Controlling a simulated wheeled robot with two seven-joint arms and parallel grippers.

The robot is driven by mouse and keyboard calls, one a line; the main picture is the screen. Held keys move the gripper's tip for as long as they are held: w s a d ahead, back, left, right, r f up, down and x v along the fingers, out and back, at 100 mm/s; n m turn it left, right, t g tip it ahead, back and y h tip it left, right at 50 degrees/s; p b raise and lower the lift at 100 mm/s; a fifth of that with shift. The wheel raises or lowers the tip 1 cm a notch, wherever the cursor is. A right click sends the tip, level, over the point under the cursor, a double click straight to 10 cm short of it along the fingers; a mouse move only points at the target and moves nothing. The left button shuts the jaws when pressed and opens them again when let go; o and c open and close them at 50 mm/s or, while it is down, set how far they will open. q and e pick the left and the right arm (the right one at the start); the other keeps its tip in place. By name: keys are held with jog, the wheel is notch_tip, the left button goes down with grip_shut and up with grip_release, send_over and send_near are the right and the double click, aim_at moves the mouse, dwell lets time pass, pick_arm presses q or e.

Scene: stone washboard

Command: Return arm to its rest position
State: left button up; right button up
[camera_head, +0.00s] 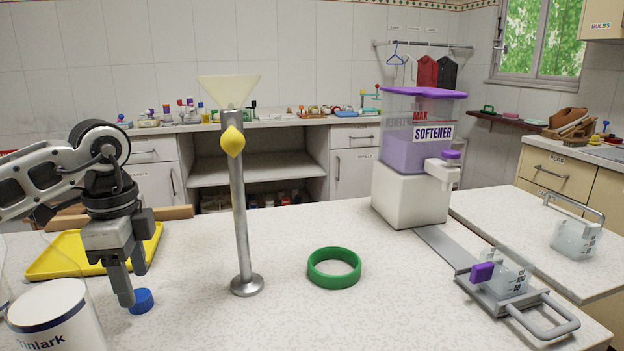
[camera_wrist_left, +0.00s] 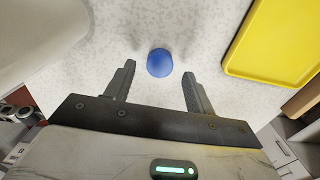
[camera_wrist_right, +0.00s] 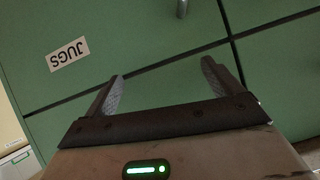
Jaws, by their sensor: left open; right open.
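My left gripper (camera_head: 131,284) is open and empty, pointing down just above the counter at the left of the head view. A blue cap (camera_head: 142,300) lies on the counter close by its fingertips. In the left wrist view the blue cap (camera_wrist_left: 160,63) sits beyond and between the two open fingers (camera_wrist_left: 158,85), with nothing held. My right gripper is outside the head view. In the right wrist view it (camera_wrist_right: 162,80) is open and empty, facing green cabinet doors (camera_wrist_right: 130,40) with a "JUGS" label.
A white Tinlark tub (camera_head: 55,318) stands left of my left gripper, and a yellow tray (camera_head: 75,262) lies behind it. A metal stand with a funnel (camera_head: 240,215), a green ring (camera_head: 334,281) and the softener dispenser (camera_head: 410,195) stand to the right. The front middle counter is clear.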

aim_at(138, 295)
pick_arm(q)
notch_tip(138, 295, down, 4)
jog(key=shift+r, duration=0.1)
notch_tip(138, 295, up, 5)
dwell(0.4)
